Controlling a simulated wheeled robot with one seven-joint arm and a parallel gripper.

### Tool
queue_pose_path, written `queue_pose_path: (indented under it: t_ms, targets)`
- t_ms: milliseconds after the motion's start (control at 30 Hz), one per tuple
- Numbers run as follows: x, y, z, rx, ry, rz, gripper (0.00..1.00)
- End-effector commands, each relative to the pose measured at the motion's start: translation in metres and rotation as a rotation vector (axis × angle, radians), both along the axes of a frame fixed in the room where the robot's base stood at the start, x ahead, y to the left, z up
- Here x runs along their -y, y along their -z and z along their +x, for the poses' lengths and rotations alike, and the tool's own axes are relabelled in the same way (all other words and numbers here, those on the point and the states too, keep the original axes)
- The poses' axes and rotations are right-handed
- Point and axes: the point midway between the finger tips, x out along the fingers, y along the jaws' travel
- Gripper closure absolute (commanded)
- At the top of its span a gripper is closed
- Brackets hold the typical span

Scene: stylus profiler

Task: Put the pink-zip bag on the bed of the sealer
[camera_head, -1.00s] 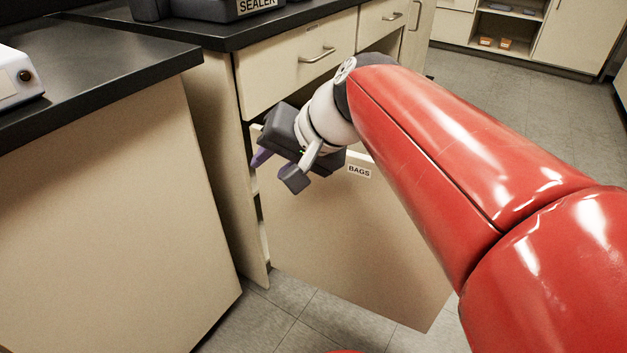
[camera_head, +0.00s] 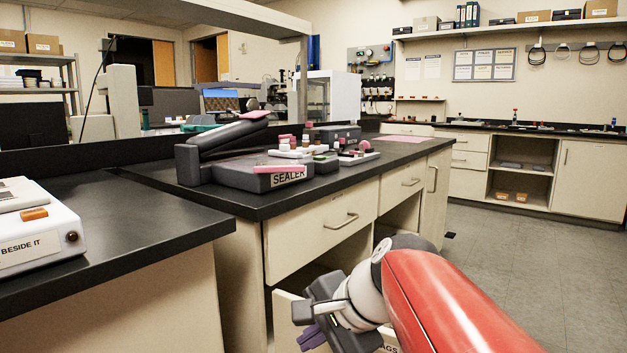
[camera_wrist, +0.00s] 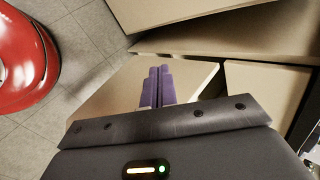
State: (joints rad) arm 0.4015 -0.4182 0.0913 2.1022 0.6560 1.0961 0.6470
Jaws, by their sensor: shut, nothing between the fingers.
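The dark grey sealer (camera_head: 230,174) stands on the black counter, its lid arm (camera_head: 228,137) raised and slanting up to the right. A flat pink item (camera_head: 278,169) lies on the sealer's low front part by the label; I cannot tell whether it is the pink-zip bag. No other bag can be made out. My gripper (camera_head: 312,336) is low in front of the cabinet, below the counter. Its purple fingers (camera_wrist: 158,85) are together with nothing between them, in front of a beige panel (camera_wrist: 120,92) in the wrist view.
The beige panel with the partly hidden BAGS label (camera_head: 389,347) stands out from the cabinet beside my gripper. Several small bottles and pink pieces sit behind the sealer. A white device (camera_head: 38,235) marked BESIDE IT is on the left counter (camera_head: 130,265). Floor (camera_head: 520,260) at right is clear.

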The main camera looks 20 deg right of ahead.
Motion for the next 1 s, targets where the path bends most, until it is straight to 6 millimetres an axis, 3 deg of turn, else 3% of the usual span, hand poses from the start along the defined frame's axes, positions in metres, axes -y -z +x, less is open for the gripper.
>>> queue_pose_path:
  t_ms: [33,100,200,333,400,500,733,1000]
  targets:
    - [0.015,-0.021,0.03,-0.023,0.151,0.19,1.0]
    - [0.033,-0.056,0.065,-0.05,0.32,0.466,1.0]
    - [0.072,-0.107,0.102,-0.083,0.489,0.837,1.0]
    - [0.125,-0.16,0.125,-0.114,0.582,1.203,1.0]
    - [0.146,-0.179,0.128,-0.127,0.594,1.332,1.0]
    - [0.162,-0.194,0.129,-0.139,0.594,1.433,1.0]
    - [0.153,-0.199,0.147,-0.145,0.592,1.461,1.0]
    - [0.118,-0.199,0.194,-0.147,0.591,1.46,1.0]
